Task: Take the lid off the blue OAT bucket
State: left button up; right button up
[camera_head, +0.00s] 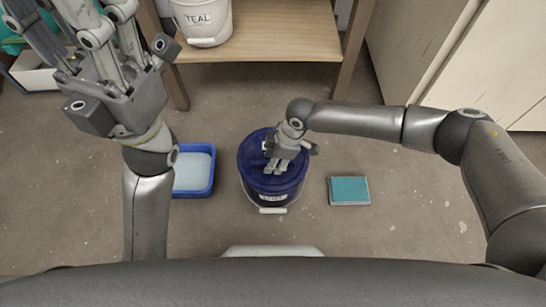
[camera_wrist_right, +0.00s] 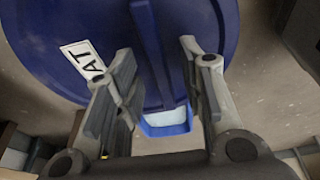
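The blue bucket (camera_head: 256,191) stands upright on the floor in the middle of the head view. Its round blue lid (camera_head: 251,157) is on it, and the front label is too small to read. In the right wrist view the lid (camera_wrist_right: 90,20) shows a white label ending in "AT" and a raised blue bar (camera_wrist_right: 152,50). My right gripper (camera_head: 277,168) is over the lid. Its fingers (camera_wrist_right: 163,72) are apart, one on each side of the bar; I cannot tell whether they touch it. My left gripper (camera_head: 80,25) is raised at the upper left, open and empty.
A blue tray (camera_head: 211,183) with pale contents is left of the bucket. A teal-topped block (camera_head: 349,190) lies to the right. A white TEAL bucket (camera_head: 204,22) stands on a wooden shelf (camera_head: 270,40) behind. Pale cabinets (camera_head: 425,45) are at the right.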

jog(key=shift+f, duration=0.1)
grip_shut()
dwell(0.5)
